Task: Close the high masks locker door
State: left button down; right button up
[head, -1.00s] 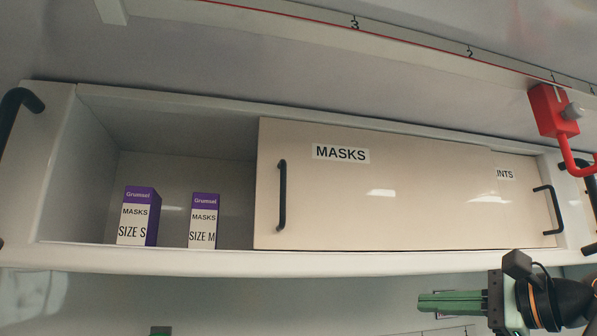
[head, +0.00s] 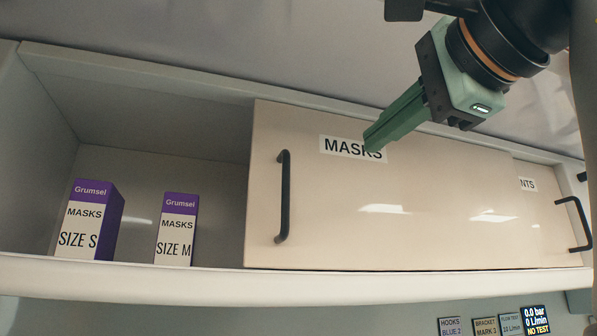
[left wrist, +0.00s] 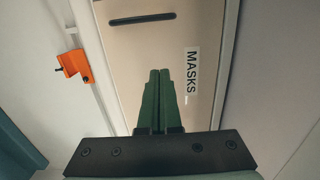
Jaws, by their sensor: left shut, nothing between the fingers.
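The masks door (head: 350,215) is a cream sliding panel with a "MASKS" label (head: 335,146) and a black vertical handle (head: 284,197) near its left edge. It stands to the right, leaving the left compartment of the high locker open. My left gripper (head: 374,147) is shut and empty, in front of the upper door, its tips overlapping the label's right end. In the left wrist view the shut fingers (left wrist: 160,75) point over the door (left wrist: 135,55), with the handle (left wrist: 142,20) beyond the tips; contact with the door cannot be told. My right gripper is not in view.
Two purple-and-white mask boxes, size S (head: 85,222) and size M (head: 176,230), stand in the open compartment. A second door (head: 535,215) with its own handle (head: 574,224) shows at right. An orange fitting (left wrist: 75,66) is in the left wrist view.

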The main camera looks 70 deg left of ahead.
pick_arm(q)
send_near(306, 163)
notch_tip(306, 163, down, 3)
jog(key=w+a, duration=0.2)
jog(key=a, duration=0.1)
jog(key=s, duration=0.2)
jog(key=s+a, duration=0.1)
jog(key=s, duration=0.1)
jog(key=shift+s+p, duration=0.15)
jog(key=shift+p, duration=0.15)
jog(key=shift+s, duration=0.1)
